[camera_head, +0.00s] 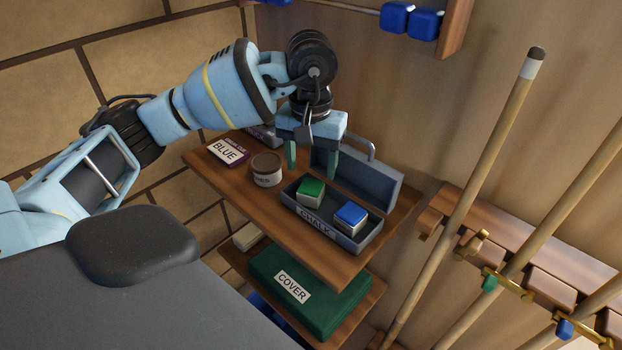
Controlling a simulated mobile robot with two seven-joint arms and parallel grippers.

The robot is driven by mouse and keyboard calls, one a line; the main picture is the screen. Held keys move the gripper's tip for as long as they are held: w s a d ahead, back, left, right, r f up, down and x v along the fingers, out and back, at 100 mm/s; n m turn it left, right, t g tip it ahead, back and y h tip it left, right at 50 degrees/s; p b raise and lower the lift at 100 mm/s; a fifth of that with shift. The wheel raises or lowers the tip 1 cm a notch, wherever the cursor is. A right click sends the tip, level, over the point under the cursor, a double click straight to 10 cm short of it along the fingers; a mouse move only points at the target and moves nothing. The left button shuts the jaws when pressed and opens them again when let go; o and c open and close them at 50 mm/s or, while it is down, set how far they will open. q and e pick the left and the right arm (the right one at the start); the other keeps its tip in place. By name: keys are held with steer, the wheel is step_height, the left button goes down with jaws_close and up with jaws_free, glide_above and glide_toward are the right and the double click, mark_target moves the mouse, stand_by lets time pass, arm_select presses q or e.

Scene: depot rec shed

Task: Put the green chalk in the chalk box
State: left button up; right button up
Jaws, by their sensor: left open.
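The chalk box (373,240) is a grey open box labelled CHALK on the upper wooden shelf, its lid raised at the back. The green chalk (311,188), a cube with a green top and pale sides, appears to sit inside the box at its left end. A blue chalk (350,215) sits in the box to its right. My left gripper (312,165) points down, open, just above and behind the green chalk, with its fingers apart. I cannot tell whether a finger touches the lid. My right gripper is not in view.
A green COVER case (325,308) lies on the lower shelf. Cue sticks (482,155) lean in a rack at right.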

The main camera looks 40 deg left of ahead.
mark_target(311, 186)
arm_select(q)
steer(key=shift+r, duration=2.8)
